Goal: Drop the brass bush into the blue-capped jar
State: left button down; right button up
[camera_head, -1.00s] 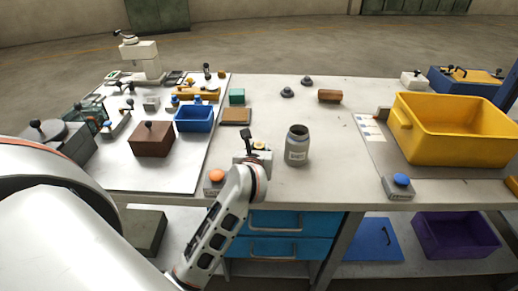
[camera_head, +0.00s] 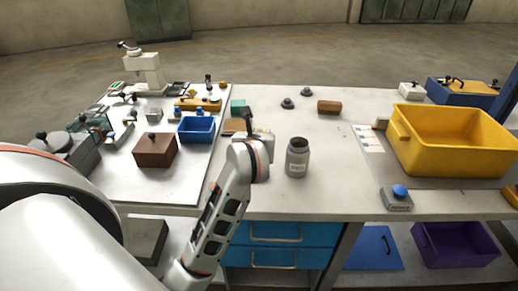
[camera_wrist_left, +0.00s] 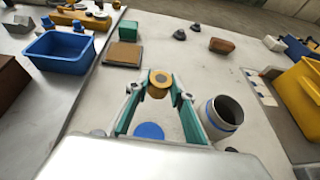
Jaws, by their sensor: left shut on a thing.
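My left gripper (camera_wrist_left: 158,95) is shut on the brass bush (camera_wrist_left: 160,85), a yellow ring-like piece between the green-sided fingertips. In the head view, my left gripper (camera_head: 262,138) is above the table, left of the jar, and its wrist hides the bush. The grey jar (camera_head: 297,160) stands upright on the table with its mouth open and a pale label on its front. In the left wrist view the jar (camera_wrist_left: 226,112) is right of the gripper, apart from it, with a blue band at its side. A flat blue disc (camera_wrist_left: 149,131) shows below the fingers. My right gripper is out of view.
A blue bin (camera_head: 197,128) and brown block (camera_head: 155,150) stand on the left mat. A green cube (camera_wrist_left: 130,32) and brown-topped pad (camera_wrist_left: 124,54) lie behind the gripper. A large yellow bin (camera_head: 455,150) and blue button box (camera_head: 398,198) are at right.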

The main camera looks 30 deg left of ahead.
pick_arm(q)
notch_tip(320, 180, up, 9)
jog(key=shift+r+p, duration=0.1)
jog(key=shift+p, duration=0.7)
jog(key=shift+r, duration=0.45)
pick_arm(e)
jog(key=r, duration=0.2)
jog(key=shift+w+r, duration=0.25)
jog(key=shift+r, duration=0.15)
